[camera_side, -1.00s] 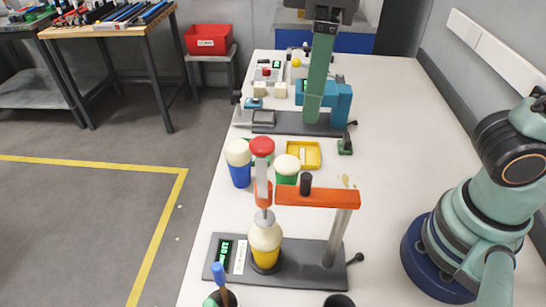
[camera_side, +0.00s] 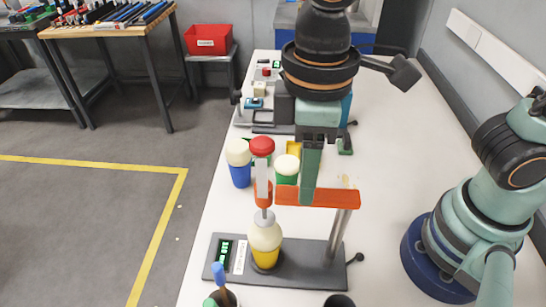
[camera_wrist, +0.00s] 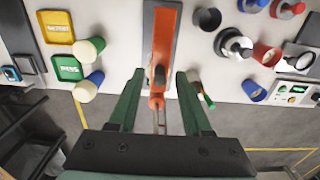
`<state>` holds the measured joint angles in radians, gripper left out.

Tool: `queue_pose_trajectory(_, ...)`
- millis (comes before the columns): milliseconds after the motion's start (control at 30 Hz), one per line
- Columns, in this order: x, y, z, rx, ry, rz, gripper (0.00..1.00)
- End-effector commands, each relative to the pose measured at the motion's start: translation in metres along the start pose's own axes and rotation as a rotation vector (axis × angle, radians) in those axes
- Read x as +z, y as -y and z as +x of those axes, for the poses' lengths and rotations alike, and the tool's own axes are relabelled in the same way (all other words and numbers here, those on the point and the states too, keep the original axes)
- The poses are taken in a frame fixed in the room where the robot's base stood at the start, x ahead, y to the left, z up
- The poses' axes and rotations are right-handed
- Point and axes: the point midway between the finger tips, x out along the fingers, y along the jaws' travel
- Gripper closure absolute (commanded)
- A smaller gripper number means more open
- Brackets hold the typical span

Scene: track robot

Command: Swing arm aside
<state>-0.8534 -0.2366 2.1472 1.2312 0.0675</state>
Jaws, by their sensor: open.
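The orange swing arm (camera_side: 334,198) extends left from a silver post (camera_side: 338,235) on a dark base plate (camera_side: 312,275). A red-topped plunger (camera_side: 262,165) hangs at its left end, above a cream-topped yellow piece (camera_side: 264,238). My gripper (camera_side: 308,202) points down at the orange arm, and its finger overlaps the arm's middle and hides the black knob there. In the wrist view my gripper (camera_wrist: 162,74) is open, with one green finger on each side of the orange arm (camera_wrist: 163,35). I cannot tell whether a finger touches it.
A blue cup (camera_side: 240,176) and a green cup (camera_side: 286,176), both cream-topped, stand behind the plunger. A yellow tray (camera_wrist: 55,27) and a green tray (camera_wrist: 67,67) lie to the left in the wrist view. The table's right side is mostly clear.

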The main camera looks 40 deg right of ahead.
Motion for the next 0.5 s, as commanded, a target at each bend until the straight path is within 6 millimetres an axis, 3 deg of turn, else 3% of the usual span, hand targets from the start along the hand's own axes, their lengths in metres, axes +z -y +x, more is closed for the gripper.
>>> queue_pose_trajectory(400,0.0001,0.0,0.0099,0.0,0.0,0.0,0.51)
queue_pose_trajectory(433,0.0001,0.0,0.0098,0.0,0.0,0.0,0.55)
queue_pose_trajectory(500,0.0001,0.0,0.0098,0.0,0.0,0.0,0.82)
